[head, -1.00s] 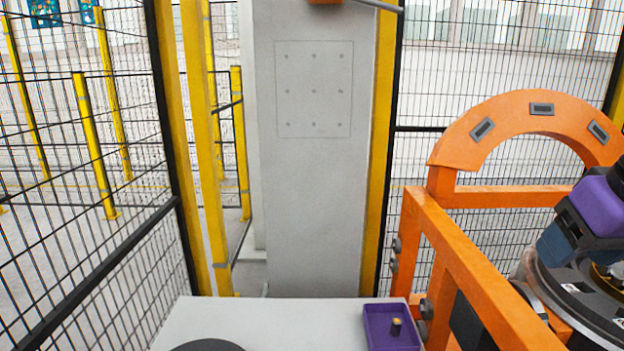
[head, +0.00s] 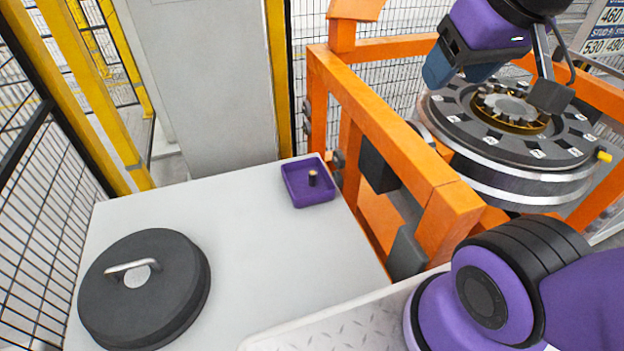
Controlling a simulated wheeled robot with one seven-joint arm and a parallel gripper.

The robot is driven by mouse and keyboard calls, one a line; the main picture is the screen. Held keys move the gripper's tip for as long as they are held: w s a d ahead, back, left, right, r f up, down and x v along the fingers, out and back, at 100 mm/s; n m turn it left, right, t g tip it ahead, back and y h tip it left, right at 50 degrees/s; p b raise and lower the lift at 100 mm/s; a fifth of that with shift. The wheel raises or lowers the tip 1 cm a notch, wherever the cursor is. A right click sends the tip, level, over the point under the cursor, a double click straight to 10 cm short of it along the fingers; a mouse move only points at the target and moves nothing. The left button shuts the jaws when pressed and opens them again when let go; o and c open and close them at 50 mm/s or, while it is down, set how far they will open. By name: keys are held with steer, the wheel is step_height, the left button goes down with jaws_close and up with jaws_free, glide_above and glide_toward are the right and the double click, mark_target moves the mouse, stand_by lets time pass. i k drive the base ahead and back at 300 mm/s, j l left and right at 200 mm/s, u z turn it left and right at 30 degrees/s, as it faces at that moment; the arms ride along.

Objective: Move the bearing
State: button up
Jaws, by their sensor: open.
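A toothed grey part with a gold ring (head: 510,106), which looks like the bearing, sits in the centre of a large dark round assembly (head: 470,150) at the right. The dark top has slots around it with small white labels. My gripper (head: 497,84) is above this assembly at the upper right. It is open, with a blue-tipped finger on the left and a dark block on the right. The toothed part shows between them, and I cannot tell whether either finger touches it.
An orange frame (head: 390,120) stands around the assembly. On the light table left of it are a purple tray (head: 311,199) holding a small dark peg and a dark round lid (head: 170,300) with a metal handle. The table between them is clear. Mesh fence and a grey column stand behind.

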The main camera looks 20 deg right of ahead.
mark_target(498, 108)
steer(key=k+l+z, duration=0.15)
steer(key=l+z, duration=0.5)
steer(key=k+l+z, duration=0.1)
steer(key=l+z, duration=0.25)
